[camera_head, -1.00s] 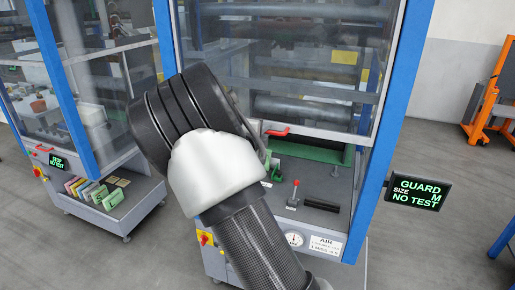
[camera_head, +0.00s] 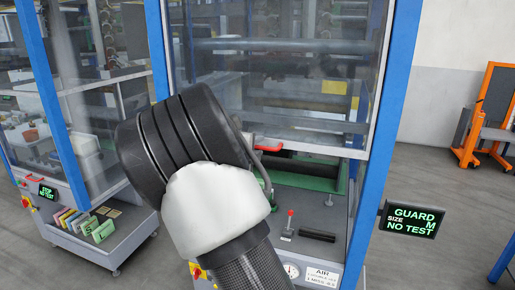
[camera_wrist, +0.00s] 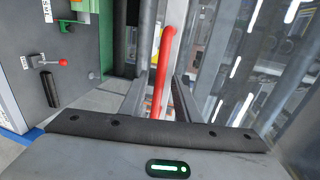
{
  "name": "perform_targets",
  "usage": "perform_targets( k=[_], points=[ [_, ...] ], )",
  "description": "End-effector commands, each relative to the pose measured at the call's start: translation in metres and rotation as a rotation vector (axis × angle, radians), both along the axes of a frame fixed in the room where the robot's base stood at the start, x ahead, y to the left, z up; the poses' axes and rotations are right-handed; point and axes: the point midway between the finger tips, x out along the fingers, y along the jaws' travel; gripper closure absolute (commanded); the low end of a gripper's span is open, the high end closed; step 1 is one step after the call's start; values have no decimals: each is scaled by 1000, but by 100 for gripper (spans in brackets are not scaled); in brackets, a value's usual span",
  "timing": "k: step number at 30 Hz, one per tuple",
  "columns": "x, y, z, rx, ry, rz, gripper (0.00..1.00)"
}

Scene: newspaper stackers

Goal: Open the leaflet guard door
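The guard door (camera_head: 262,95) is a large clear panel on the blue-framed machine. Its bottom edge (camera_head: 315,147) stands above the work bed, leaving an open gap. Its red handle (camera_head: 268,147) sits at the bottom edge, partly hidden behind my arm in the head view. In the wrist view the red handle (camera_wrist: 162,65) runs toward the middle of my gripper (camera_wrist: 160,95). Dark finger parts lie on either side of the handle. I cannot tell whether they press on it. My gripper is mostly hidden behind my arm in the head view.
A display (camera_head: 411,220) reading GUARD, SIZE M, NO TEST juts out at the right. A red-knobbed lever (camera_head: 290,214) stands on the bed below the door. A second machine with small colored blocks (camera_head: 86,222) is at left. An orange cart (camera_head: 486,100) stands at far right.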

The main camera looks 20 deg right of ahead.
Motion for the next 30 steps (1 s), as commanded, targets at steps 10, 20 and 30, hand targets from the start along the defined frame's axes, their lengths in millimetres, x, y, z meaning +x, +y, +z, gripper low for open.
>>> perform_targets(
  k=[10,20,30],
  points=[
    [-7,5,1,2,1,0,71],
    [-63,47,15,6,0,4,71],
    [-121,88,30,4,1,3,71]
  ],
)
